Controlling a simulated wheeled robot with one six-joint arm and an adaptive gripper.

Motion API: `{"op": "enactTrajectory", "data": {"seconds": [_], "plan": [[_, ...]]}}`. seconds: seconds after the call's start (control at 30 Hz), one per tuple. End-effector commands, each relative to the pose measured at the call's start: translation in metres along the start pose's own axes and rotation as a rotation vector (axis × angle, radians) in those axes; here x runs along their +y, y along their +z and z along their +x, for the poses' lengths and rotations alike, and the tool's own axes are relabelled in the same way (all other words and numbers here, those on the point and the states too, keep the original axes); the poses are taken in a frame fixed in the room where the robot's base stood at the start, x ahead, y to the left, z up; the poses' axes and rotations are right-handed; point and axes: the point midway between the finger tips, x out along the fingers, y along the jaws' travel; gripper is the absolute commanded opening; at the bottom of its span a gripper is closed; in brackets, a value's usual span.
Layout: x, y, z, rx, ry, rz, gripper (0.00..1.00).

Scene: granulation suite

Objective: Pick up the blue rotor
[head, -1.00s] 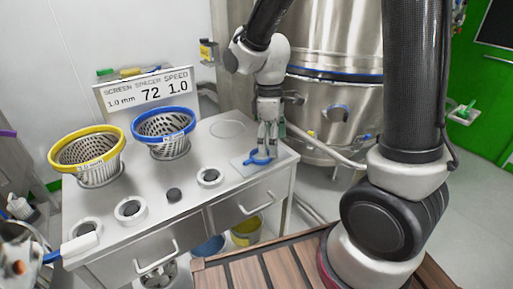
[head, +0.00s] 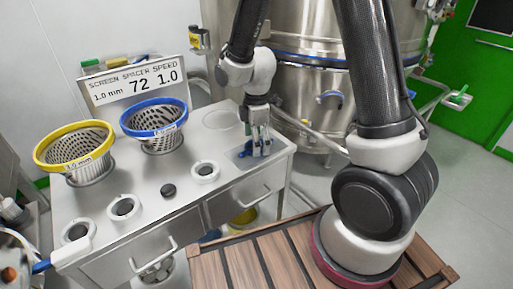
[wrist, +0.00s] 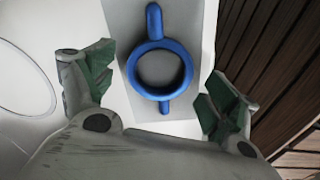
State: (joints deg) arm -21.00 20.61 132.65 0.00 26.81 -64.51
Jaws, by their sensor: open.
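The blue rotor (head: 243,154) lies on a pale grey plate at the right end of the steel bench top. In the wrist view the rotor (wrist: 158,44) is a blue ring with a short arm at top and bottom. My gripper (head: 261,150) is just above and beside it, pointing down. In the wrist view my open gripper (wrist: 156,90) has one green-padded finger on each side of the rotor, with gaps between pads and ring. The fingers do not appear to touch it. The head view hides part of the rotor behind the fingers.
A yellow-rimmed basket (head: 75,138) and a blue-rimmed basket (head: 154,116) stand left on the bench. White rings (head: 205,172) and a dark knob (head: 168,190) sit along its front. A sign (head: 137,83) stands behind. A steel vessel (head: 310,110) is close behind the gripper.

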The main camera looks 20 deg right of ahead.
Motion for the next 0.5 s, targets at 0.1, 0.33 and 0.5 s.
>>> {"op": "enactTrajectory", "data": {"seconds": [0.1, 0.33, 0.5], "plan": [[-0.0002, -0.0001, 0.0077, 0.0, -0.001, 0.0, 0.88], [0.0002, -0.0003, 0.0078, 0.0, 0.001, 0.0, 0.82], [0.0002, -0.0003, 0.0076, 0.0, 0.001, 0.0, 0.51]]}}
